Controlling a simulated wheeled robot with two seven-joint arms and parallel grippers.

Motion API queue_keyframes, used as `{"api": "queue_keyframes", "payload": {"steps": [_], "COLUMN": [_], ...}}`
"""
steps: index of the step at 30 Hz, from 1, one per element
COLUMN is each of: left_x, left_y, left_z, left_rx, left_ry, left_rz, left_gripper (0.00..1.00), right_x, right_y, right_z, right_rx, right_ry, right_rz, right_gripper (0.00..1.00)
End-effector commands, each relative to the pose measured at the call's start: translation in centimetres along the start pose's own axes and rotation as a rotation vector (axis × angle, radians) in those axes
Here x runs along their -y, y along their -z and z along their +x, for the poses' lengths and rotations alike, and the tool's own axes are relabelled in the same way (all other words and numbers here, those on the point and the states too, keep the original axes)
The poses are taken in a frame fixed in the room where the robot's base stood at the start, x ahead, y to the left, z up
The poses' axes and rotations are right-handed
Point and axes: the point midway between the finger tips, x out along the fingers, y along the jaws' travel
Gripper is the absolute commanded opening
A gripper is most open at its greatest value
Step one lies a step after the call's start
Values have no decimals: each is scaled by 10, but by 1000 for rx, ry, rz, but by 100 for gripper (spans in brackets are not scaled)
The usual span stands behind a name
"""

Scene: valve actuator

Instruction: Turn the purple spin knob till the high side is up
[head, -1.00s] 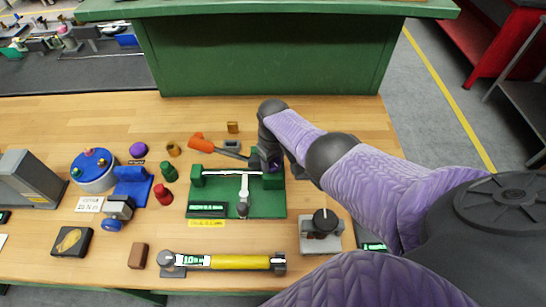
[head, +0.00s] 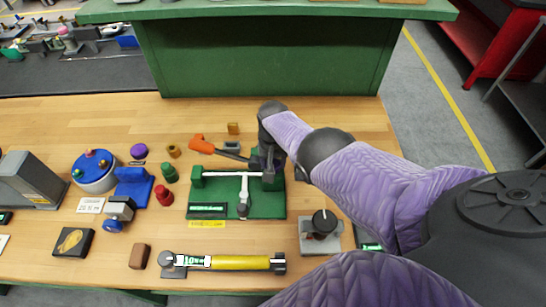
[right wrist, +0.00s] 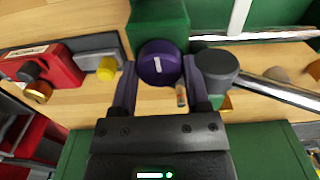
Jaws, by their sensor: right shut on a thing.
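The purple knob (right wrist: 158,62) is round with a short pale mark on its face, seen in the right wrist view. It sits against a green block (right wrist: 160,22), part of the green fixture (head: 265,204) on the bench. The pale mark stands nearly upright in that view, tilted a little. My right gripper (right wrist: 163,84) is shut on the knob, with one finger on each side. In the head view my right gripper (head: 267,158) is at the fixture's back right corner and hides the knob. My left gripper is not in view.
A yellow-handled tool (head: 240,262) lies along the front. A grey device with a black knob (head: 324,221) stands right of the fixture. Several small parts stand to the left.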

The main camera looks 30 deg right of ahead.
Motion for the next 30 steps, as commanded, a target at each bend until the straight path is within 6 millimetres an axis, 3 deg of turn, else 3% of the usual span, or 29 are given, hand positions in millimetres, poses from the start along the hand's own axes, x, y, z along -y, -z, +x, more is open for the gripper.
{"api": "queue_keyframes", "payload": {"steps": [16, 17, 18, 26, 30], "left_x": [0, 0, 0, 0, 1], "left_y": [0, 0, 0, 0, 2], "left_z": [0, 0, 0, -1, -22], "left_rx": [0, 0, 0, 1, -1], "left_ry": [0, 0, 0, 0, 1], "left_rz": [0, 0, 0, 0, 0], "left_gripper": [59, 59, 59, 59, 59], "right_x": [0, 0, 0, 0, 0], "right_y": [1, 1, 1, 1, 1], "right_z": [-1, -1, -1, -1, -24], "right_rx": [-5, -5, -4, -2, -4], "right_ry": [2, 2, 2, 1, 2], "right_rz": [23, 23, 23, 22, 22], "right_gripper": [1, 64, 73, 75, 75]}}
